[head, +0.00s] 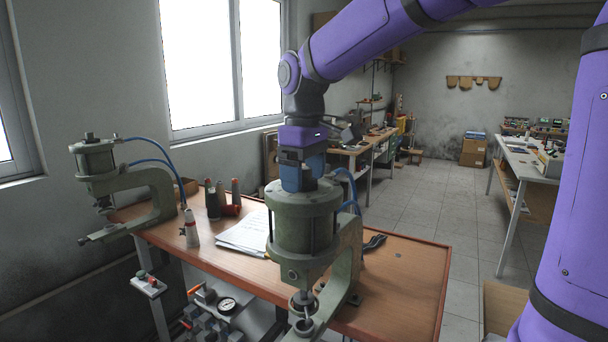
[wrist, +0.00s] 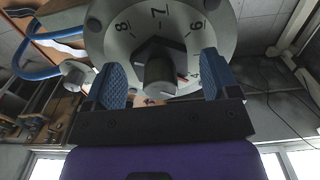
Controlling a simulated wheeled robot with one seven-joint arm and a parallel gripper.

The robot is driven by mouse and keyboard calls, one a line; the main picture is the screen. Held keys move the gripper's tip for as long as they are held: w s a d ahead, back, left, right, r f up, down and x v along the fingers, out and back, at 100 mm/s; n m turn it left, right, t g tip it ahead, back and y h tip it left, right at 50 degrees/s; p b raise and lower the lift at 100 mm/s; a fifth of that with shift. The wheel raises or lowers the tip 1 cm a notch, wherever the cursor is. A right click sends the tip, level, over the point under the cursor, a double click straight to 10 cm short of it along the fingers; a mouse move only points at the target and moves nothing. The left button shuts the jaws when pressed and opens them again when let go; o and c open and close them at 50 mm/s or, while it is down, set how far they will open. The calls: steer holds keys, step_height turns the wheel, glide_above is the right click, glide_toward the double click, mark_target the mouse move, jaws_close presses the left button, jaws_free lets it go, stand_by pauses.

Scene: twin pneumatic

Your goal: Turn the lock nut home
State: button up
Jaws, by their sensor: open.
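The near pneumatic press (head: 300,232) is grey-green and stands at the front of the wooden bench. My gripper (head: 302,178) points down over its top, its blue fingers hiding most of the adjuster there. In the wrist view a round dial (wrist: 112,42) with numbers fills the top. A dark six-sided lock nut (wrist: 147,50) lies at its centre, partly hidden by a grey round stem (wrist: 160,76) with a pale line. My gripper (wrist: 162,82) is open, one blue pad on each side of the stem, with gaps showing. I cannot tell whether the pads reach the nut's level.
A second similar press (head: 97,160) stands at the left. Blue air hoses (head: 351,184) curve beside the near press. Bottles (head: 212,198), papers (head: 243,233) and black pliers-like tools (head: 374,242) lie on the bench (head: 408,275). The bench's right part is mostly clear.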

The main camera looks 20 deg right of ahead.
steer(key=shift+f, duration=0.1)
steer(key=c, duration=0.9)
steer(key=shift+m, duration=0.4)
steer(key=m, duration=0.5)
steer(key=shift+m, duration=0.4)
steer(key=m, duration=0.5)
steer(key=shift+m, duration=0.3)
steer(key=o, duration=0.9)
